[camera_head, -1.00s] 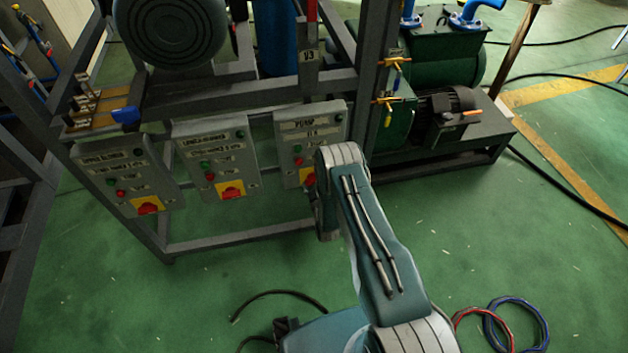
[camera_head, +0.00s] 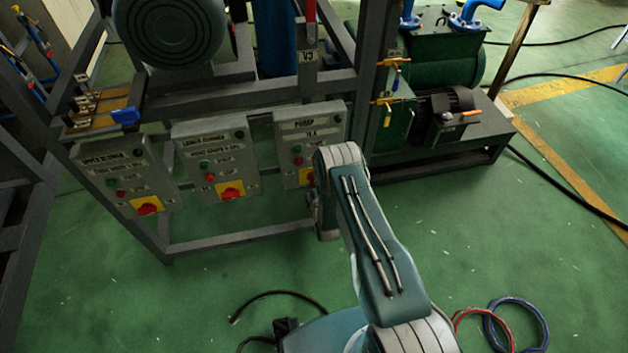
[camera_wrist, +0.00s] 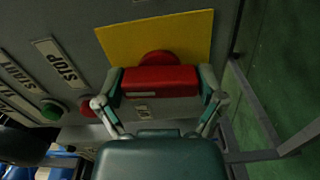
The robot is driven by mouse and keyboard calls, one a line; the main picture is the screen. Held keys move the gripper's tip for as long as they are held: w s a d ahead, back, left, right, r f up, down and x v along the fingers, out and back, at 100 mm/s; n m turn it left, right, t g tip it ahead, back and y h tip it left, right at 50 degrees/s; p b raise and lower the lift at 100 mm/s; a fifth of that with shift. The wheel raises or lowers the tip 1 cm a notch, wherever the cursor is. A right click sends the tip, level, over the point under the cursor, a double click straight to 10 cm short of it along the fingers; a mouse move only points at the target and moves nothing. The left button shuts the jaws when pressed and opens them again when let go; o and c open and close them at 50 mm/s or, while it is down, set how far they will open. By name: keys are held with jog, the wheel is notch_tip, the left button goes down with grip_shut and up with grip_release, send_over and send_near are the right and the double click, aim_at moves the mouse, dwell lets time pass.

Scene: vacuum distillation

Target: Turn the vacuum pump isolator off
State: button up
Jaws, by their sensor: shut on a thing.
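The pump panel (camera_head: 311,124) is a grey box labelled PUMP, the rightmost of three on the frame. Its isolator is a red rotary knob (camera_wrist: 158,80) on a yellow plate (camera_wrist: 190,32), filling the middle of the wrist view. In the head view a bit of the yellow plate (camera_head: 304,175) shows, and my arm hides most of the knob. My gripper (camera_wrist: 160,84) is shut on the red knob, with one finger at each end of its bar. The bar lies about level across the wrist view.
A STOP label (camera_wrist: 60,63), a green button (camera_wrist: 52,110) and a red button (camera_wrist: 88,106) sit left of my gripper. Two similar panels, the middle one (camera_head: 215,150) and the left one (camera_head: 125,170), hang beside the pump panel. Open green floor (camera_head: 230,285) lies below.

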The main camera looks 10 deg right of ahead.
jog(key=shift+a+f+n, duration=0.15)
jog(key=shift+a+n, duration=0.05)
jog(key=shift+n, duration=0.4)
jog(key=shift+s+f, duration=0.1)
jog(key=o, duration=0.8)
jog(key=s, duration=1.2)
